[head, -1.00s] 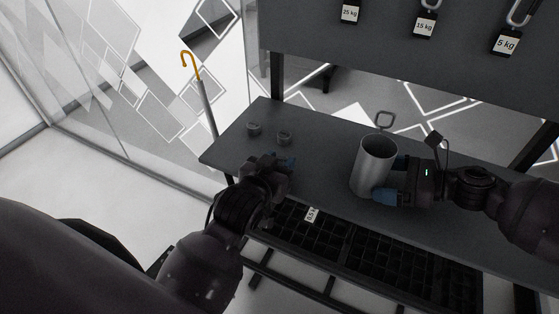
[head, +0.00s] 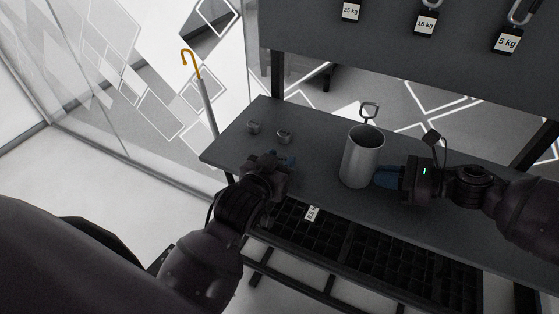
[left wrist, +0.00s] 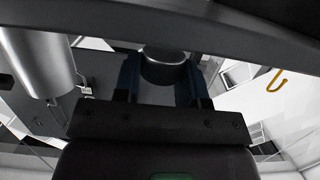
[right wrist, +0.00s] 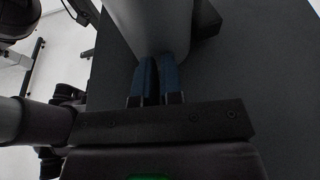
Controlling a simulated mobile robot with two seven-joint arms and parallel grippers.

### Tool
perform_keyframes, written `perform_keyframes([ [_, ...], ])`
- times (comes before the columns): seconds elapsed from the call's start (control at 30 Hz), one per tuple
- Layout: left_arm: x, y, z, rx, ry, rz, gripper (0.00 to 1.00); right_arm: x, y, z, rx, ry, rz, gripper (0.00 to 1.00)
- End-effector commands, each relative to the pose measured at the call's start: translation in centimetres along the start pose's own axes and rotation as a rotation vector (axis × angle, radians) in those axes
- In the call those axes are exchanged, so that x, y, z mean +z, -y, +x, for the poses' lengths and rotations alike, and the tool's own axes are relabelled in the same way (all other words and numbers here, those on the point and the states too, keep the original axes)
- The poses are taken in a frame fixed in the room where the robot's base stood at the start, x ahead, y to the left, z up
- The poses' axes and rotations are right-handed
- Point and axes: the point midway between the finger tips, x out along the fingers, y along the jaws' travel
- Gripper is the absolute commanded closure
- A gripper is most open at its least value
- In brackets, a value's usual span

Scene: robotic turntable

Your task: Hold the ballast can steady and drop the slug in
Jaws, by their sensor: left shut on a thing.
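The grey, open-topped ballast can (head: 362,160) stands upright on the dark bench, with a loop handle (head: 369,110) at its far side. My right gripper (head: 386,178) is at the can's right side, its blue fingers nearly together. In the right wrist view the fingers (right wrist: 157,82) are beside the can wall (right wrist: 150,25), not around it; contact is unclear. My left gripper (head: 287,162) is left of the can, over the bench's front edge. In the left wrist view its fingers are shut on a grey cylindrical slug (left wrist: 165,67). The slug is hidden in the head view.
Two small grey pieces (head: 254,128) (head: 284,136) sit at the bench's back left. A black compartment rack (head: 400,262) runs below the front edge, with a label (head: 312,213). Tagged hooks hang on the back panel (head: 400,40). An orange-handled cane (head: 190,62) stands left of the bench.

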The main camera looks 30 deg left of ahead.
Motion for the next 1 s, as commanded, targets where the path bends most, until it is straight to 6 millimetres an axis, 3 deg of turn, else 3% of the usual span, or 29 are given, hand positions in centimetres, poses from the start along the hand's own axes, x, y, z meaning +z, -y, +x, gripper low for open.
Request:
perform_keyframes([
  [0.2, -0.06, -0.01, -0.01, 0.0, -0.001, 0.0, 0.91, 0.01, -0.01, 0.01, 0.0, 0.0, 0.0, 1.0],
  [0.77, -0.06, -0.01, -0.01, 0.0, -0.002, 0.0, 0.91, 0.01, 0.0, 0.0, 0.0, 0.0, 0.0, 0.15],
  [0.97, -0.06, 0.0, -0.01, 0.0, -0.001, 0.0, 0.91, 0.01, 0.0, 0.0, 0.0, 0.0, 0.0, 0.15],
  [1.0, -0.06, 0.0, -0.01, 0.0, -0.001, 0.0, 0.91, 0.01, 0.0, 0.0, 0.0, 0.0, 0.0, 0.09],
])
